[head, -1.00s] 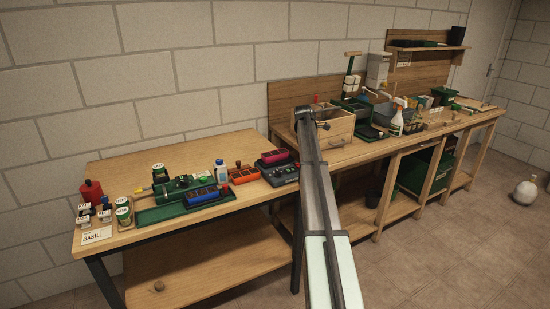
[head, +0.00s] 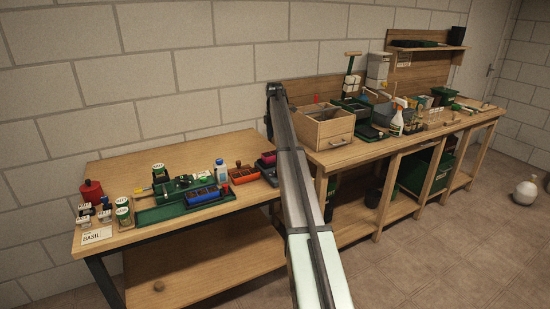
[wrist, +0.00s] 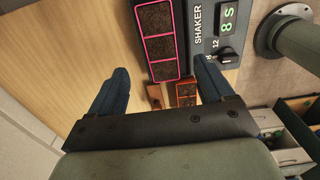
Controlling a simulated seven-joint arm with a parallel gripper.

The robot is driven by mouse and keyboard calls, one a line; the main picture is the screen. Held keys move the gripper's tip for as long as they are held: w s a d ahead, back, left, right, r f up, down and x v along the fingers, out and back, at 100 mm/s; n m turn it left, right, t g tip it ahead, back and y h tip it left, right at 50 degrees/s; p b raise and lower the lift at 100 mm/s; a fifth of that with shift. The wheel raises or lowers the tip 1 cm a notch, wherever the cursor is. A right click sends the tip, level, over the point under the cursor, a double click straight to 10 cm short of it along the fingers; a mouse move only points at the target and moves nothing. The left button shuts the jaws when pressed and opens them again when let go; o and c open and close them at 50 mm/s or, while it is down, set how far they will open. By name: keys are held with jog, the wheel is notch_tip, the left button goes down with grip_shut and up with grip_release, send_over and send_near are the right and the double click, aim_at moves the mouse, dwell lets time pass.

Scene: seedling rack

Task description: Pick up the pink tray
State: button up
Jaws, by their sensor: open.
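The pink tray (wrist: 179,42) shows in the wrist view as a narrow, pink-rimmed tray with dark soil in its compartments. Its near end lies between the tips of my gripper (wrist: 162,68), and its far end is cut off by the picture's top edge. My gripper is open, with a blue finger on either side of the tray and nothing held. I cannot tell the height of the fingers over it. In the head view the pink tray (head: 268,157) is at the right end of the left table, partly hidden by my arm.
A dark shaker unit (wrist: 205,25) with a dial is right of the pink tray, close to the right finger. An orange tray (head: 243,176) and a blue tray (head: 202,195) stand to the left in the head view. A wooden box (head: 327,130) is right of my arm.

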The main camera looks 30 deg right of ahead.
aim_at(275, 153)
jog(key=shift+f, duration=3.55)
jog(key=shift+c, duration=0.5)
jog(key=c, duration=1.2)
jog(key=shift+r, duration=0.1)
notch_tip(275, 153, up, 12)
jog(key=shift+r, duration=0.2)
